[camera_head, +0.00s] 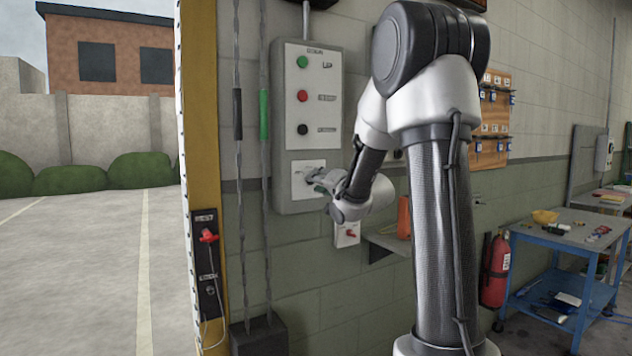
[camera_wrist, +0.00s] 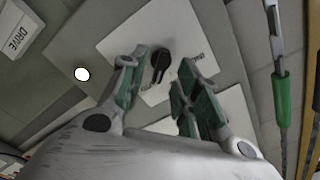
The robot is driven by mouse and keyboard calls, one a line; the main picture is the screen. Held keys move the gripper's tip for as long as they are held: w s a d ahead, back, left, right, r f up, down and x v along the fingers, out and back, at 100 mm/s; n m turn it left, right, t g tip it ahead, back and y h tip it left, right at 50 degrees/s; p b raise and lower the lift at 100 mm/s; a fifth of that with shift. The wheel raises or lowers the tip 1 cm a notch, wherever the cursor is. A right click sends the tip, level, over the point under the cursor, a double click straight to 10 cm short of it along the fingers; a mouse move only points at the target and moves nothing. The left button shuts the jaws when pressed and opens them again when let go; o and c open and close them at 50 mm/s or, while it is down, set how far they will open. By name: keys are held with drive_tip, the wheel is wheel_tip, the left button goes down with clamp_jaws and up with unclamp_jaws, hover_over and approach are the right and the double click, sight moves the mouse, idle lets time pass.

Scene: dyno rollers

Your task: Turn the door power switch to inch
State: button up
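The door control box (camera_head: 307,120) is a grey panel on the wall with green, red and black buttons. Its lower white plate carries the power switch, a black rotary knob (camera_wrist: 161,62) seen in the wrist view. Lettering beside the knob is partly covered and I cannot read it fully. My gripper (camera_head: 318,184) is at the lower plate in the head view and hides the knob there. In the wrist view my gripper (camera_wrist: 158,88) is open, with green-padded fingers on either side of the knob's lower end. I see no clear contact with the knob.
Below the box is a small white box with a red switch (camera_head: 350,233). A shelf (camera_head: 388,243) with an orange item is to its right. Hanging chains with a green sleeve (camera_head: 264,115) run left of the box. A blue workbench (camera_head: 565,240) and fire extinguisher (camera_head: 496,270) stand right.

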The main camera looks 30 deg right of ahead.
drive_tip(key=shift+w, duration=1)
clamp_jaws()
drive_tip(key=shift+n, duration=0.4)
drive_tip(key=n, duration=1.2)
drive_tip(key=a+n, duration=0.1)
drive_tip(key=n, duration=0.6)
